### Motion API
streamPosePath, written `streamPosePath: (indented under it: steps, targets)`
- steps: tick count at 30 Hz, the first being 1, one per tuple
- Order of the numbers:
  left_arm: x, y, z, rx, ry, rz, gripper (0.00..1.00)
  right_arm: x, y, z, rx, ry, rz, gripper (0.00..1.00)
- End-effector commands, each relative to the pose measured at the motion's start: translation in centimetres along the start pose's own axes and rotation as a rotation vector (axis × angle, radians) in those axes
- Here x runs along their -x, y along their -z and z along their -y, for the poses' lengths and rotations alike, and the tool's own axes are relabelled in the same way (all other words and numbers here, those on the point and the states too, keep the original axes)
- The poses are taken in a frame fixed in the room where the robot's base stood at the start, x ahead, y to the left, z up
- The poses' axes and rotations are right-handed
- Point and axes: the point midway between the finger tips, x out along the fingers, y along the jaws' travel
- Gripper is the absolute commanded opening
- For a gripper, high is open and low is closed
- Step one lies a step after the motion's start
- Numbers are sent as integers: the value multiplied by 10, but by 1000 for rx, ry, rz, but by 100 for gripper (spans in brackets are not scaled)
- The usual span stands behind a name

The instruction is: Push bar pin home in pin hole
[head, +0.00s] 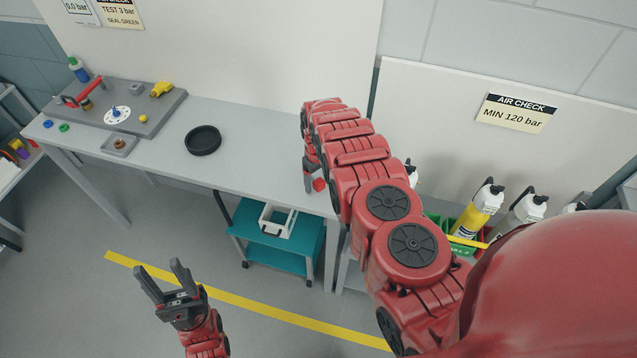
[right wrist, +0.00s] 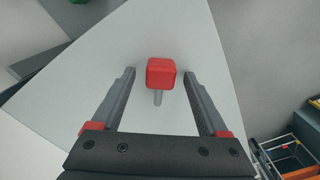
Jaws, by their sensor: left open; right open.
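In the head view, a small red spot (head: 319,185) beside my right gripper (head: 311,182), near the bench's front edge, seems to be the same pin. I cannot make out the pin hole or how deep the shank sits. My left gripper (head: 160,268) is open and empty above the floor.
The grey bench (head: 255,170) holds a black round dish (head: 203,140), a small grey tray (head: 119,145) and a grey fixture board (head: 165,108). A teal cart (head: 275,250) stands below. Yellow and white bottles (head: 478,210) stand at the right.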

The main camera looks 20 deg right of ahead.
Motion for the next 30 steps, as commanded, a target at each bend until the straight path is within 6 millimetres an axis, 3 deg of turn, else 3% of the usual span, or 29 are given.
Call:
streamPosePath:
  steps: [2, 15, 30]
  targets:
    - [0, 0, 0, 0, 0, 0, 52, 0, 0, 0, 0, 0, 1, 76]
    - [0, 0, 0, 0, 0, 0, 52, 0, 0, 0, 1, 0, 2, 0]
    - [2, 0, 0, 0, 0, 0, 52, 5, 3, 0, 1, 0, 0, 0]
